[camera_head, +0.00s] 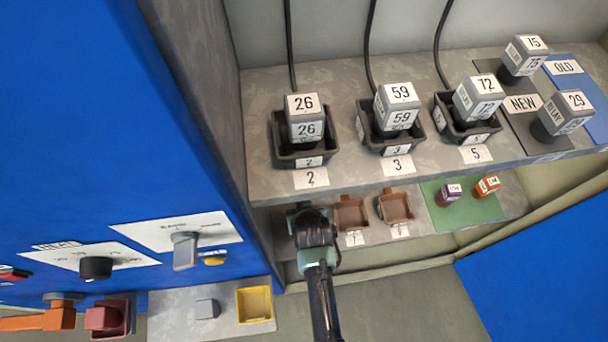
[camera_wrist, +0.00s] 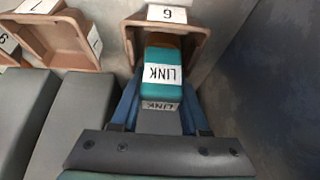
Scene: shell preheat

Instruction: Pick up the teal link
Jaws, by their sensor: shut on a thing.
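The teal link (camera_wrist: 160,86) bears white LINK labels and sits between my gripper's two blue fingers. My gripper (camera_wrist: 162,108) is shut on it. The link's far end is at a brown square socket (camera_wrist: 193,44) with a numbered tag above it; whether it is seated in the socket or held just clear of it I cannot tell. In the head view my gripper (camera_head: 308,222) is at the left end of the lower shelf, under the upper shelf, and it hides the teal link and most of that socket.
Two empty brown sockets (camera_head: 351,213) (camera_head: 396,206) stand to the right. A green mat (camera_head: 478,213) holds a purple link (camera_head: 450,194) and an orange link (camera_head: 487,185). The upper shelf (camera_head: 258,160) overhangs, with grey relays (camera_head: 305,118) in black sockets. A blue panel (camera_head: 90,150) stands left.

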